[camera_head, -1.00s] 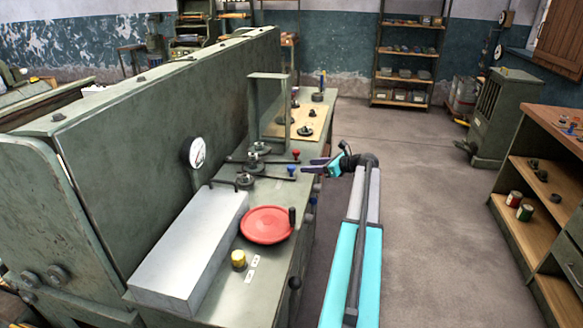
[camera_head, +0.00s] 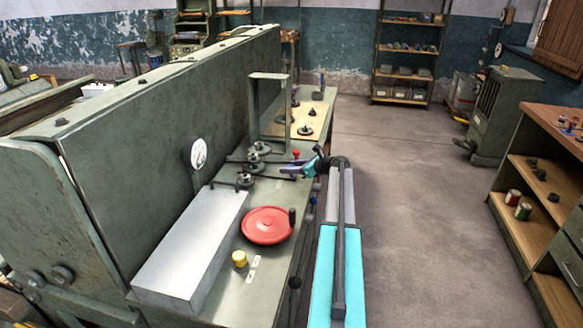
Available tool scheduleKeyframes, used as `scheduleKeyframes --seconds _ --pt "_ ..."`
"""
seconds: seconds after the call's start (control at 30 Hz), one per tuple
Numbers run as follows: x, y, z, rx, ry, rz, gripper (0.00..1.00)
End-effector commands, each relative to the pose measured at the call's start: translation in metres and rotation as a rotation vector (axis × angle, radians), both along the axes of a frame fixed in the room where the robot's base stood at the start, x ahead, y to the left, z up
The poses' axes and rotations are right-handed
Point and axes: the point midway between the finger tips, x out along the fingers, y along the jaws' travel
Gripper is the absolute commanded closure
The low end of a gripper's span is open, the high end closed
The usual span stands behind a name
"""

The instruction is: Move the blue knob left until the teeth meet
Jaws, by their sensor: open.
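Dark toothed wheels stand on the green bench top in the head view: one (camera_head: 262,148) at the back, one (camera_head: 254,167) in the middle and one (camera_head: 245,180) in front. A thin lever with a red knob (camera_head: 296,153) runs right from the back wheel. A second dark lever (camera_head: 274,176) runs right from the middle wheels. My gripper (camera_head: 291,170) is open at this lever's right end, where it covers the blue knob. I cannot tell whether the jaws touch the knob. Whether the teeth meet is too small to tell.
A grey metal block (camera_head: 190,250), a red handwheel (camera_head: 268,225) and a yellow knob (camera_head: 239,259) are at the near end of the bench. A green frame (camera_head: 270,105) stands behind the levers. A tall green panel (camera_head: 170,130) closes the left.

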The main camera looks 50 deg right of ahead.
Motion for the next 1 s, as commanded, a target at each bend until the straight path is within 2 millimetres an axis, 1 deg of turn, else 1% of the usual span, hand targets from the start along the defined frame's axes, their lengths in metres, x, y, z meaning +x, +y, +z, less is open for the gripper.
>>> scheduleKeyframes --seconds 0.2,0.23,0.5,0.7,1.0 --pt "0.000 0.000 0.000 0.000 0.000 0.000 0.53" --pt "0.000 0.000 0.000 0.000 0.000 0.000 0.55" --pt "0.000 0.000 0.000 0.000 0.000 0.000 1.00" --pt "-0.001 0.002 0.000 -0.001 0.000 0.000 1.00" --pt "-0.011 0.018 0.000 0.000 0.000 0.000 1.00"
